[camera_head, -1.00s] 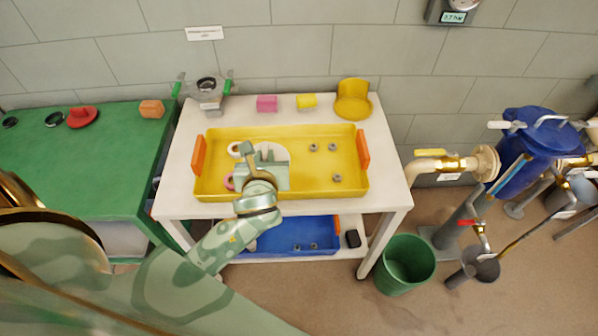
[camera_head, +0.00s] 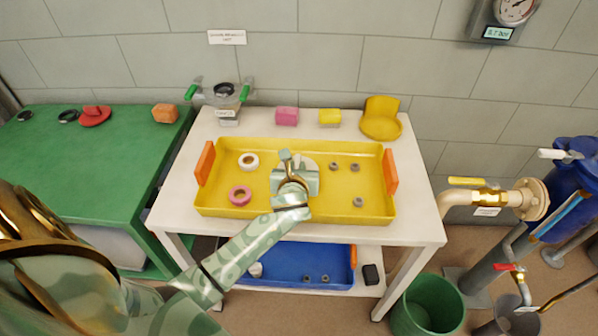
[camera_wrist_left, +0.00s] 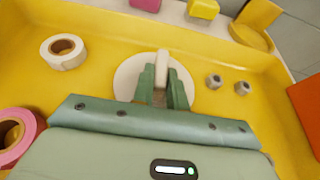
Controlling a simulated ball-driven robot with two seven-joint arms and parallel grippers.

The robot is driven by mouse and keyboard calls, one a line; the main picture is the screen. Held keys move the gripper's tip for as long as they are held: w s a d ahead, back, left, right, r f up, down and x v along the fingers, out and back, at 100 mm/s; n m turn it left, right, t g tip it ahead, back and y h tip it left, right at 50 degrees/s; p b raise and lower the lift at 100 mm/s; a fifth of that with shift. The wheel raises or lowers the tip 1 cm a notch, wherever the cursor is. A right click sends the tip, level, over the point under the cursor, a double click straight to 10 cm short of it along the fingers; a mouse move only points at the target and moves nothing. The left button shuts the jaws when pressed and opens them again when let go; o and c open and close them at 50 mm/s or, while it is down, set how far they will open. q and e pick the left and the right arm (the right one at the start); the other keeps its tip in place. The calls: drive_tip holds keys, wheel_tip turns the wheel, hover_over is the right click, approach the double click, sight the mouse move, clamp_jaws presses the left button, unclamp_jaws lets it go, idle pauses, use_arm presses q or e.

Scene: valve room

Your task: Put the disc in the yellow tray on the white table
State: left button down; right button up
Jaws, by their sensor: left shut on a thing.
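The yellow tray (camera_head: 345,207) with orange end handles stands on the white table (camera_head: 420,222). A pale cream disc (camera_wrist_left: 127,77) with an upright grip is over the middle of the tray; its edge also shows behind the gripper in the head view (camera_head: 312,162). My left gripper (camera_head: 290,165) is shut on the disc's grip, seen between the green fingers in the wrist view (camera_wrist_left: 162,80). I cannot tell whether the disc touches the tray floor. My right gripper is not in view.
A white tape roll (camera_head: 248,161), a pink tape roll (camera_head: 240,195) and several grey nuts (camera_head: 355,167) lie in the tray. Behind it are a pink block (camera_head: 287,116), a yellow block (camera_head: 329,117) and a yellow scoop-shaped holder (camera_head: 381,122). A blue tray (camera_head: 300,270) sits below.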

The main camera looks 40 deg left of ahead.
use_arm(q)
drive_tip(key=shift+r, duration=0.15)
drive_tip(key=c, duration=1.4)
unclamp_jaws()
drive_tip(key=shift+s, duration=0.1)
drive_tip(key=shift+s+d+r+p, duration=0.1)
drive_tip(key=shift+s+d+p, duration=0.05)
drive_tip(key=shift+p, duration=0.15)
drive_tip(key=p+v, duration=0.4)
drive_tip(key=v, duration=0.6)
drive_tip(key=shift+s+r, duration=0.15)
drive_tip(key=shift+s+d+r, duration=0.15)
drive_tip(key=shift+s+d, duration=0.2)
drive_tip(key=shift+s, duration=0.2)
